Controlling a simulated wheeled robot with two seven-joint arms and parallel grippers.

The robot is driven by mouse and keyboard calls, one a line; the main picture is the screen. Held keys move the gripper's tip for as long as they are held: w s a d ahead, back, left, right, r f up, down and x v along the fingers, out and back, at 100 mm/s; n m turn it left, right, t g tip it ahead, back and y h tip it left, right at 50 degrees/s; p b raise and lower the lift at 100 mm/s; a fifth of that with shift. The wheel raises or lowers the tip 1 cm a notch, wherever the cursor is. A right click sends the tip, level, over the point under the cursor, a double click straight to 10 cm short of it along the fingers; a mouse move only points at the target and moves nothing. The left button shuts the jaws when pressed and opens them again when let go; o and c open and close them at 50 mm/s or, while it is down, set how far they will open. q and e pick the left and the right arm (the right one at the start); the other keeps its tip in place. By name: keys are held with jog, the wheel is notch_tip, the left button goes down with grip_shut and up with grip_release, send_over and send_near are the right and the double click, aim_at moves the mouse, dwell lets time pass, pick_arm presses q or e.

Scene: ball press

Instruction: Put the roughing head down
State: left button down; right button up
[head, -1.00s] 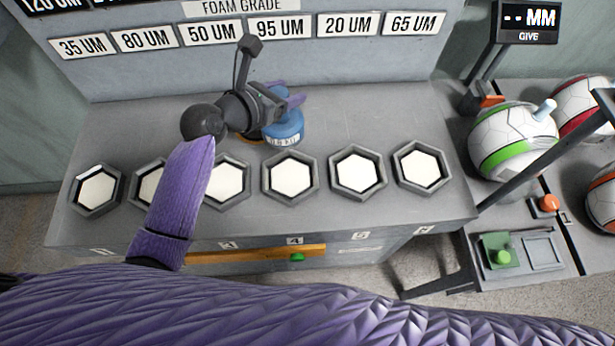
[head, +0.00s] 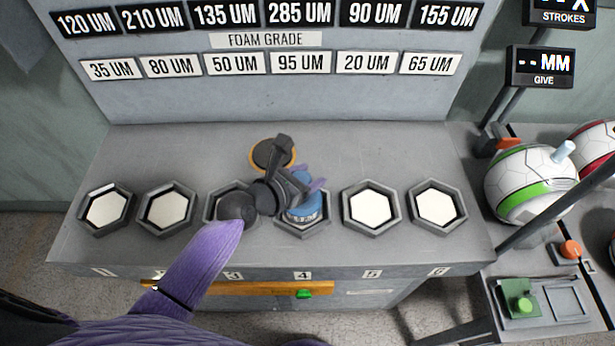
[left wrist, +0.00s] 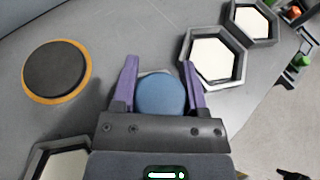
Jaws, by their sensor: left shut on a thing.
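The roughing head (head: 304,208) is a blue round piece with a pale label band. My left gripper (head: 310,186) is shut on it, with purple fingers on either side, as the left wrist view also shows around the blue top (left wrist: 160,95). The head is over hexagonal socket 4 (head: 318,228) and covers most of it. I cannot tell whether it rests in the socket or hangs just above it. My right gripper is not in view.
White-floored hexagonal sockets (head: 372,210) line the bench, and my left gripper partly covers socket 3. A black disc with an orange rim (head: 273,153) lies behind my gripper. Foam grade labels (head: 300,63) are on the back panel. Balls (head: 530,183) stand at right.

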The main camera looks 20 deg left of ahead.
pick_arm(q)
jog(key=c, duration=0.5)
grip_release()
jog(key=shift+f, duration=0.1)
jog(key=o, duration=0.4)
jog(key=shift+s+a+r, duration=0.1)
jog(key=shift+s+r, duration=0.05)
jog(key=shift+r, duration=0.1)
jog(key=p+v, duration=0.3)
jog(key=v, duration=0.8)
jog(key=shift+s+a, duration=0.2)
jog(key=shift+s, duration=0.05)
